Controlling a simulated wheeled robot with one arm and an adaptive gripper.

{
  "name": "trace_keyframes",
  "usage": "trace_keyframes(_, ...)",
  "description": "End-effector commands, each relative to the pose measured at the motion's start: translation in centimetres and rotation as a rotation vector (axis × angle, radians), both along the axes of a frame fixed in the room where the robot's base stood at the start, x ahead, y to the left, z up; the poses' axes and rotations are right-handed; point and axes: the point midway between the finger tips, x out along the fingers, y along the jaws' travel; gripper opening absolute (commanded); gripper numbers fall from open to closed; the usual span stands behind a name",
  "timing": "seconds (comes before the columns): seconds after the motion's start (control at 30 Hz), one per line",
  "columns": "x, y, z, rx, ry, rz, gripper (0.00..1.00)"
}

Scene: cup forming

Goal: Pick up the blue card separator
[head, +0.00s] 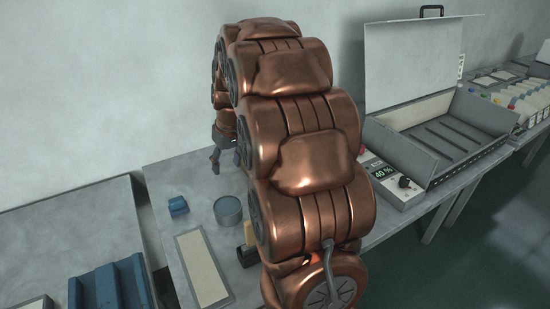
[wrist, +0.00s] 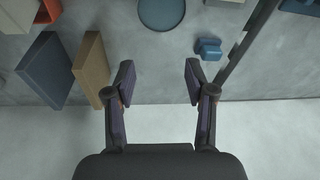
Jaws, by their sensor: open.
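In the wrist view a flat blue-grey panel (wrist: 46,68), which looks like the blue card separator, stands at the left, beside a tan panel (wrist: 92,68). In the head view my arm hides most or all of both. My gripper (wrist: 159,82) is open, with nothing between its fingers. It is to the right of both panels in the wrist view and apart from them. In the head view my gripper (head: 215,160) hangs over the back edge of the grey table.
A small blue piece (head: 178,206) and a round blue-topped tin (head: 228,209) sit on the table (head: 165,175). A pale flat panel (head: 203,270) lies at the front. Blue trays (head: 110,288) are at lower left. An open lidded case (head: 440,135) is at right.

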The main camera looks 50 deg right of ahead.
Motion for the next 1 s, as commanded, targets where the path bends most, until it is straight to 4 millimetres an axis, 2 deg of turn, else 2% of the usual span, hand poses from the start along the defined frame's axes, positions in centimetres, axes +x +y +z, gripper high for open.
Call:
trace_keyframes(0.03,1.0,-2.4,-0.5,-0.003,-0.014,-0.02,0.55)
trace_keyframes(0.23,3.9,-11.2,-1.8,-0.04,-0.085,-0.069,0.55)
trace_keyframes(0.4,4.9,-18.4,-3.3,-0.078,-0.135,-0.108,0.55)
trace_keyframes(0.5,5.0,-21.5,-3.9,-0.096,-0.155,-0.124,0.55)
trace_keyframes(0.6,4.9,-23.7,-4.5,-0.109,-0.167,-0.134,0.55)
trace_keyframes(0.7,4.9,-24.9,-4.7,-0.118,-0.176,-0.14,0.55)
trace_keyframes(1.0,5.7,-25.5,-6.8,-0.122,-0.179,-0.141,0.55)
